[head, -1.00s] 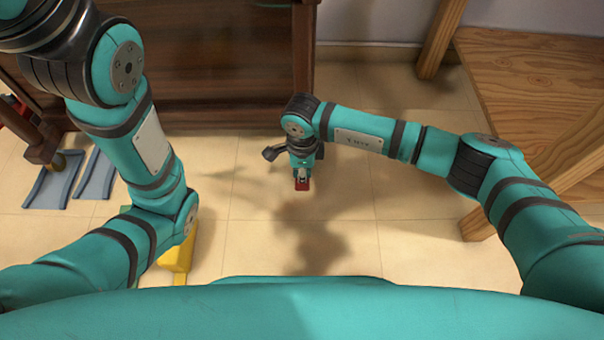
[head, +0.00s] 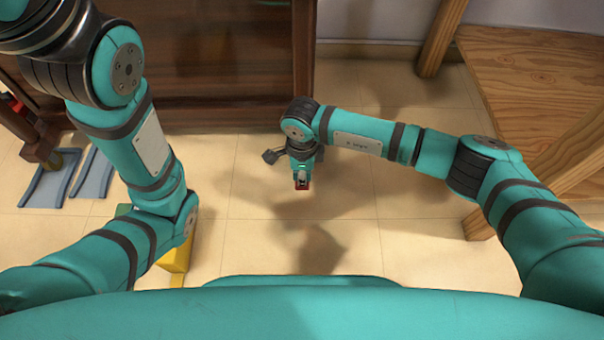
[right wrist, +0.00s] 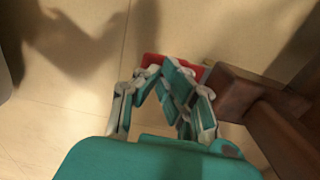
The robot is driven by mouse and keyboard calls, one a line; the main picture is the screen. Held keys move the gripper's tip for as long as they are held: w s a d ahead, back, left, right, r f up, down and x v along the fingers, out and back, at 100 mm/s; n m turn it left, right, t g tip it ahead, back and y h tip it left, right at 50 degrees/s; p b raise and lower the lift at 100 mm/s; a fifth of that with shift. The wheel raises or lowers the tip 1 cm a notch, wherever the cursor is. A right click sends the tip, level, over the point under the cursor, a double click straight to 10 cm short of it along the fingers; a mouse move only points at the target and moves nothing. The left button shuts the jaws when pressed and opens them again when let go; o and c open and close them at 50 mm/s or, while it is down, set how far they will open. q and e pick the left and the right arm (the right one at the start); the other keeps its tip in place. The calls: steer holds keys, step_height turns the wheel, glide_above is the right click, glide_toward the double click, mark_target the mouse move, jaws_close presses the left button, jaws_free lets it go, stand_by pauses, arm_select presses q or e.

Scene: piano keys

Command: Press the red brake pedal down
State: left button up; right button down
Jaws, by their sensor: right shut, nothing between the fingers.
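The red pedal (right wrist: 191,68) shows in the right wrist view just beyond my fingertips, with its middle hidden behind them. A brown wooden bar (right wrist: 232,95) lies close to its right. My right gripper (right wrist: 168,70) is shut and empty, with its fingertips overlapping the red surface in the picture. I cannot tell whether they touch it. In the head view the right gripper (head: 301,178) points down over the floor, and a small reddish-brown patch (head: 302,186) shows at its tip. My left arm reaches up out of the head view at the top left, so its gripper is not visible.
A dark wooden cabinet (head: 225,60) stands at the back. Blue-grey pads (head: 48,182) lie at the left beside a brown post (head: 40,148). A yellow block (head: 176,259) is partly under my left arm. A wooden table (head: 535,75) stands right. The middle floor is clear.

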steer(key=shift+f+b, duration=0.6)
steer(key=shift+f, duration=0.45)
step_height(320, 180, up, 9)
steer(key=p, duration=0.7)
steer(key=shift+r, duration=0.15)
steer(key=shift+s, duration=0.1)
